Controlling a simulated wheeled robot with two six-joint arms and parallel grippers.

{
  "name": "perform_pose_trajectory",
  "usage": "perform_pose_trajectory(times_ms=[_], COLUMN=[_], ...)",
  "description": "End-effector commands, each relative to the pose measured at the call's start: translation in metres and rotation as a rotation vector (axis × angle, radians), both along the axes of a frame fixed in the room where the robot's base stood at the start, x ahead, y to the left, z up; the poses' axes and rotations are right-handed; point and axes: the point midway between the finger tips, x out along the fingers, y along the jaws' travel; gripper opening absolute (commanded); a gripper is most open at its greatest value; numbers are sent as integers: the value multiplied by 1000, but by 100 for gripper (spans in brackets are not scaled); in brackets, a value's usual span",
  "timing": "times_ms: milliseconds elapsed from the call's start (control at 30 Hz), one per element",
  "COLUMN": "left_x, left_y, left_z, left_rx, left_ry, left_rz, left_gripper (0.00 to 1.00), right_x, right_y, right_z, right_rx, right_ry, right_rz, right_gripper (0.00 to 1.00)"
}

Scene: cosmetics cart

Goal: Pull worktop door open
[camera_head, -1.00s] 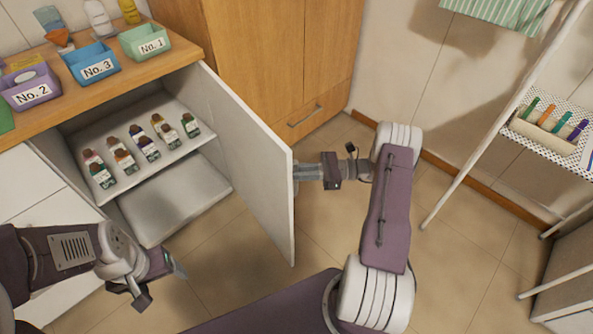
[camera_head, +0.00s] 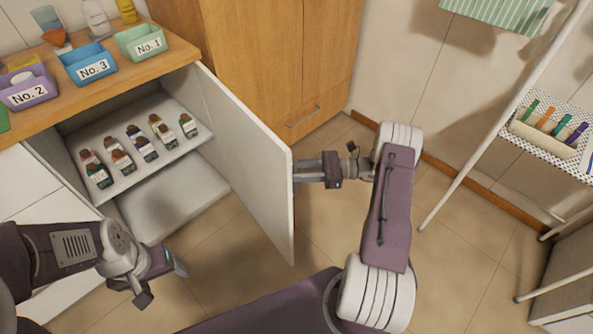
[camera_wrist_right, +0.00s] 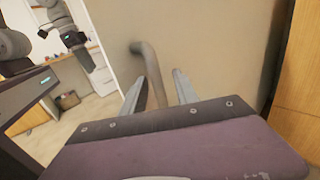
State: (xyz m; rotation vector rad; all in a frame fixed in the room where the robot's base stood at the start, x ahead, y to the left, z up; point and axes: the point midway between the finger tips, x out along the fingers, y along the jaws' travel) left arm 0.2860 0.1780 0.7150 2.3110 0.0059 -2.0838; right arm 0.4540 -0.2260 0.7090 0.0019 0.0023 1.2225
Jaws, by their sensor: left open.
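The white worktop door (camera_head: 248,160) stands swung wide open from the cabinet under the wooden worktop (camera_head: 165,56). Its outer face also fills much of the right wrist view (camera_wrist_right: 215,50). My right gripper (camera_head: 303,172) is at the door's outer side, near its free edge. In the right wrist view, the grey bar handle (camera_wrist_right: 148,65) passes between the two spread fingers (camera_wrist_right: 158,90), with a gap at the right finger. My left gripper (camera_head: 178,266) is open and empty, low in front of the cabinet, apart from the door.
Several small bottles (camera_head: 142,143) stand on the cabinet's upper shelf (camera_head: 190,146). Labelled bins, such as the blue one (camera_head: 90,65), sit on the worktop. A wooden wardrobe (camera_head: 275,60) stands behind the door. A rack with pens (camera_head: 548,124) is at right. Floor (camera_head: 265,245) shows below the door.

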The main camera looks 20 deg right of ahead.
Motion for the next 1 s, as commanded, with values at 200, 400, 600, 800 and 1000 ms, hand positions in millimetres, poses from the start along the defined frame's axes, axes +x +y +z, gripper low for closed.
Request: perform_pose_trajectory(times_ms=[200,400,600,800,1000], left_x=[0,0,0,0,0], left_y=[0,0,0,0,0], left_z=[3,3,3,3,3], left_rx=[0,0,0,0,0], left_ry=[0,0,0,0,0], left_rz=[0,0,0,0,0], left_gripper=[73,73,73,73,73], right_x=[-13,-27,-31,-31,-31], right_y=[-39,-74,-85,-84,-84], right_z=[0,-1,-1,-1,0], right_rx=[-2,0,-1,-1,-1], right_ry=[-2,0,1,1,1], right_rz=[-6,-3,0,0,-1], right_gripper=[36,36,36,36,36])
